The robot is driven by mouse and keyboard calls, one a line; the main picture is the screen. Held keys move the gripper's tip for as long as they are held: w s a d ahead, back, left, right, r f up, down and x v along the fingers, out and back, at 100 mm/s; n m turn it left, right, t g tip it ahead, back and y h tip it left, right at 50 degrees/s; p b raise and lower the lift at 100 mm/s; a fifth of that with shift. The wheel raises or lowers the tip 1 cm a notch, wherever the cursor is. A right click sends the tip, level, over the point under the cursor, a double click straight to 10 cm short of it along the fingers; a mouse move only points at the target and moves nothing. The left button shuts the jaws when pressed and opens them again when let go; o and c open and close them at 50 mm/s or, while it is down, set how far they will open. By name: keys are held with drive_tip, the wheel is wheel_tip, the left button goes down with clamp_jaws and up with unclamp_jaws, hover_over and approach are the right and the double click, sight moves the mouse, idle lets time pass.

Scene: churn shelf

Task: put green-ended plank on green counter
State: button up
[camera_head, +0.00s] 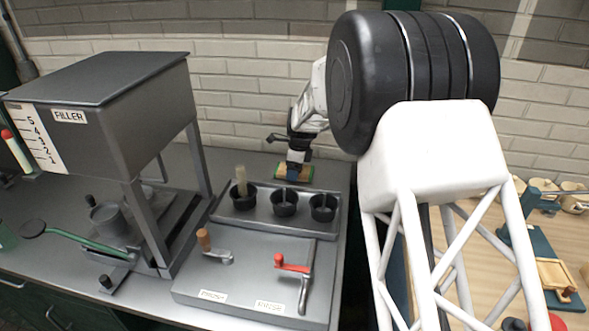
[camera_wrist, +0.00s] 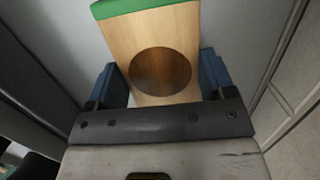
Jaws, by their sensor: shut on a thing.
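The green-ended plank (camera_wrist: 160,38) is light wood with a green strip at its far end and a round dark recess or hole. In the wrist view it lies between the two blue fingers of my gripper (camera_wrist: 164,82), which is shut on it. In the head view the plank (camera_head: 306,172) shows small behind the cup tray, with my gripper (camera_head: 293,172) pointing down at it and hiding its middle. It is at or just above the grey-topped counter (camera_head: 233,168), whose cabinet front (camera_head: 88,318) is dark green. I cannot tell whether it touches the top.
A tray with three black cups (camera_head: 284,204) stands just in front of the plank. Nearer is a grey box with two cranks (camera_head: 250,272). The filler machine (camera_head: 120,95) stands left. A brick wall (camera_head: 250,85) is close behind. A wooden table (camera_head: 470,235) is at right.

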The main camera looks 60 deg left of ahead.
drive_tip(key=shift+f, duration=0.15)
drive_tip(key=o, duration=0.9)
drive_tip(key=shift+o, duration=0.2)
wheel_tip(320, 180, up, 12)
drive_tip(key=w+d, duration=0.1)
drive_tip(key=shift+w+d, duration=0.15)
idle(0.6)
idle(0.5)
